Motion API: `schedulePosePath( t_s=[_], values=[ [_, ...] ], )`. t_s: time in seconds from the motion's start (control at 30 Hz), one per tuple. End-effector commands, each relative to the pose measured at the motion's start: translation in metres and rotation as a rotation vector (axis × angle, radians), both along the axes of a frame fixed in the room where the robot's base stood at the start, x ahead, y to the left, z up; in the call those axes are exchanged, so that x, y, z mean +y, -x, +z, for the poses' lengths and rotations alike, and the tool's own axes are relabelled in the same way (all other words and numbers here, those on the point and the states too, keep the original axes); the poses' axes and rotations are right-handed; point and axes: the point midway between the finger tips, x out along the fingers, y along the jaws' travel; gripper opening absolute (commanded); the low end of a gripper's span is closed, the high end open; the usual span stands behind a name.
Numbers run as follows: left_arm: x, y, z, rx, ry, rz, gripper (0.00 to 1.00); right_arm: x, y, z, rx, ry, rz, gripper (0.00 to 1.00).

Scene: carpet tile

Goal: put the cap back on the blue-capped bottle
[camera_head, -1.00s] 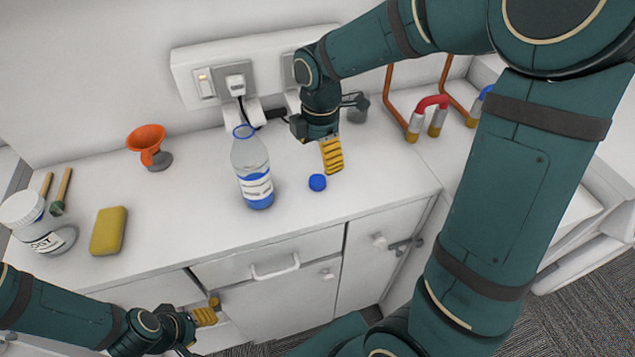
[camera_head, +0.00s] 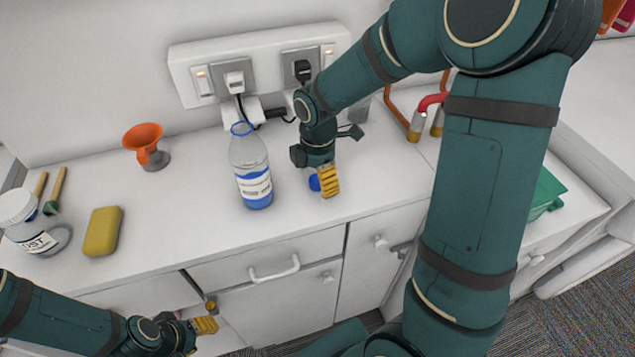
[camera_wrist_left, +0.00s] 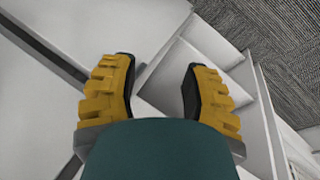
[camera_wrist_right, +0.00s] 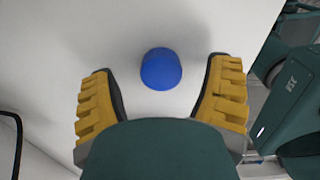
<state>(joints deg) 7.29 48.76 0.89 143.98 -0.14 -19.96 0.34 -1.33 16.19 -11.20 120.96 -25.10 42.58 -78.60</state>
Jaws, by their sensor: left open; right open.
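The bottle (camera_head: 252,172) stands upright and uncapped on the white counter, with a blue ring at its open mouth and a blue lower part. The blue cap (camera_wrist_right: 161,69) lies on the counter between and just beyond the fingertips of my right gripper (camera_wrist_right: 162,88). In the head view the cap (camera_head: 314,183) is partly hidden by the right gripper (camera_head: 328,181), which is open just above the counter, right of the bottle. My left gripper (camera_head: 206,319) is open and empty, low in front of the drawers; its fingers also show in the left wrist view (camera_wrist_left: 160,90).
A socket strip (camera_head: 258,62) is on the wall behind. Red-ended pipes (camera_head: 431,104) rise at the right. The counter's front middle is clear.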

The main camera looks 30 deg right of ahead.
Motion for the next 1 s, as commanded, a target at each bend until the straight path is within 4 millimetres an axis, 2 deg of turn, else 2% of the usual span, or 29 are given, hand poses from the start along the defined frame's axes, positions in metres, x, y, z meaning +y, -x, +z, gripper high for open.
schedulePosePath(
  t_s=[0.1,0.47,0.7,1.0],
  values=[
    [0.0,-0.0002,-0.0031,-0.001,0.0,-0.001,0.47,-0.0002,0.0004,-0.0102,0.001,0.0,0.0,0.78],
    [0.0001,-0.0004,-0.0025,-0.001,0.0,-0.001,0.47,-0.0002,0.0003,-0.0106,0.0,0.0,-0.001,0.78],
    [0.0001,-0.0004,-0.0025,-0.001,0.0,-0.001,0.47,-0.0001,0.0003,-0.0105,0.0,0.0,-0.001,0.31],
    [0.0,-0.0003,-0.0025,-0.001,0.0,-0.001,0.47,-0.0002,0.0002,-0.0105,0.0,0.0,-0.001,0.3]
  ],
)
